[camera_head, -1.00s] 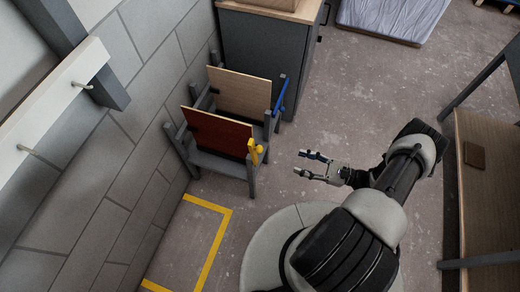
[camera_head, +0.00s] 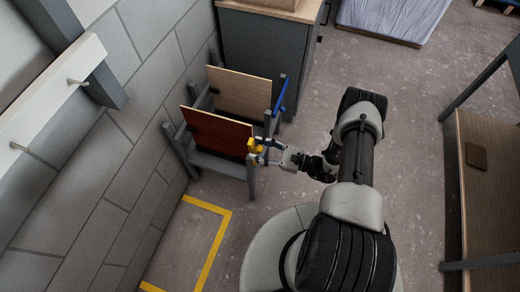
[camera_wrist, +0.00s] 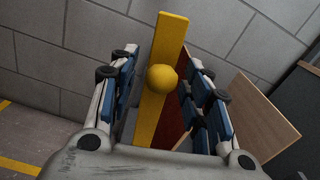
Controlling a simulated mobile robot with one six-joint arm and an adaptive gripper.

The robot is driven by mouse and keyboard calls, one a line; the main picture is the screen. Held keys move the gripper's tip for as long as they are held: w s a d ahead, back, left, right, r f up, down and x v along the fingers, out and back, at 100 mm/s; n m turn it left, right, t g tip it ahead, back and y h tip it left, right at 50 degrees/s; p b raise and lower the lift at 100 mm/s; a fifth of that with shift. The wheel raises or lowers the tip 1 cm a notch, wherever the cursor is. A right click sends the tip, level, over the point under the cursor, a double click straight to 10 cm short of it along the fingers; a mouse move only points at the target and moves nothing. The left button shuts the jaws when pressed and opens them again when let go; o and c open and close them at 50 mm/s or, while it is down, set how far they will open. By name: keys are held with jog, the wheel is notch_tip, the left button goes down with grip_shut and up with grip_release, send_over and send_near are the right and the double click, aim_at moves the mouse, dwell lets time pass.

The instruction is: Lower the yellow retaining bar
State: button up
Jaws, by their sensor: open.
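The yellow retaining bar (camera_head: 254,145) is on the front of the grey rack, beside the dark red panel (camera_head: 220,132). In the wrist view the bar (camera_wrist: 161,80) stands upright, slightly tilted, with a round yellow knob (camera_wrist: 162,80) on it. My gripper (camera_head: 262,150) is at the bar. In the wrist view its two blue-padded fingers (camera_wrist: 160,88) are open, one on each side of the bar and knob, with visible gaps. The bar's lower end is hidden behind my gripper's body.
A blue bar (camera_head: 279,96) stands beside the pale wooden panel (camera_head: 240,90) in the same rack. The block wall (camera_head: 110,160) is behind the rack. A grey cabinet (camera_head: 265,45) stands beyond it. Yellow floor tape (camera_head: 213,250) marks clear floor in front.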

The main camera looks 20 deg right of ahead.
grip_shut()
dwell(0.7)
